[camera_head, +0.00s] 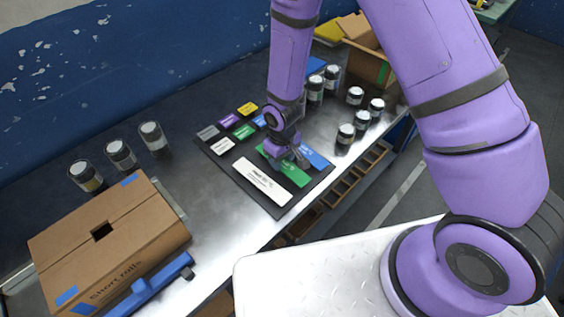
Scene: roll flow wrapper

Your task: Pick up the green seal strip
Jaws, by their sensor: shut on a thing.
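The green seal strip (294,176) is a long green piece on the black mat (282,207), between a white strip (262,182) and a blue strip (314,158). My gripper (296,163) is over the upper part of the green strip, with its fingers shut on it. My gripper covers part of the strip. I cannot tell whether the strip is lifted off the mat.
Small coloured tiles (243,131) lie at the mat's far end. A cardboard box (105,235) sits front left. Another open box (369,66) is at the back.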

